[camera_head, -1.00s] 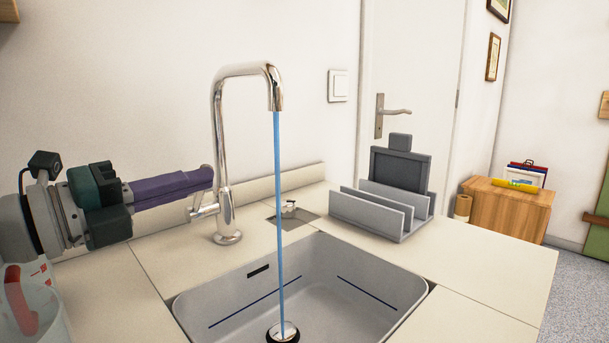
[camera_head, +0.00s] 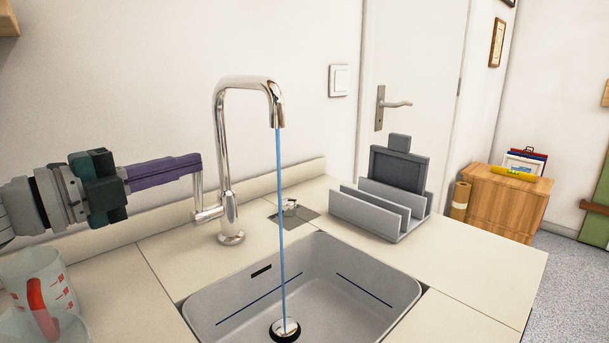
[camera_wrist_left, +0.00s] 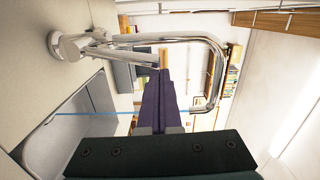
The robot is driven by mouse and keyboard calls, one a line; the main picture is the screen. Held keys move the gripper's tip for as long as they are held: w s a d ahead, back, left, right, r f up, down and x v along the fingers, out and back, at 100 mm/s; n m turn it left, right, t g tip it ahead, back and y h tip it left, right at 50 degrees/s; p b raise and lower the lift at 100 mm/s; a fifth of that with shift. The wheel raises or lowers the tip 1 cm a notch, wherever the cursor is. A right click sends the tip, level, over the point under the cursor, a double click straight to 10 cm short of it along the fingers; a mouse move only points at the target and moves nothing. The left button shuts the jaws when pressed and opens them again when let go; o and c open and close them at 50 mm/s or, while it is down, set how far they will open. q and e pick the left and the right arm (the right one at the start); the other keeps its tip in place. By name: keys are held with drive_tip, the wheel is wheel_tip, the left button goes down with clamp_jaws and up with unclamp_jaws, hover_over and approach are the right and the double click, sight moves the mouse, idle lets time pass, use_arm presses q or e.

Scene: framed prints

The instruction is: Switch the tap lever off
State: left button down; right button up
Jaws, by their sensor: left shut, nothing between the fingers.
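The chrome tap (camera_head: 224,150) stands behind the sink with a blue stream of water (camera_head: 281,215) running from its spout into the basin. Its thin lever (camera_head: 198,185) points up from the left side of the tap body. My left gripper (camera_head: 198,161) is shut and empty, its purple fingers reaching in from the left. The fingertips are at the upper part of the lever; I cannot tell if they touch. In the left wrist view the shut fingers (camera_wrist_left: 163,75) point towards the tap (camera_wrist_left: 70,47) and the lever (camera_wrist_left: 128,53). My right gripper is out of view.
The grey sink (camera_head: 355,290) is set into the pale counter (camera_head: 480,255). A measuring jug (camera_head: 40,285) with a red handle stands at the front left, below my arm. A grey rack (camera_head: 370,212) stands right of the tap. The wall is close behind.

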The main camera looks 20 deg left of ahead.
use_arm(q)
drive_tip(key=shift+w+a+r+n+p, duration=0.15)
drive_tip(key=shift+w+a+n+p, duration=0.05)
drive_tip(key=shift+a+n, duration=0.35)
drive_tip(key=shift+w+a+r+n+p, duration=0.2)
drive_tip(key=shift+a+n, duration=0.2)
drive_tip(key=shift+n, duration=0.15)
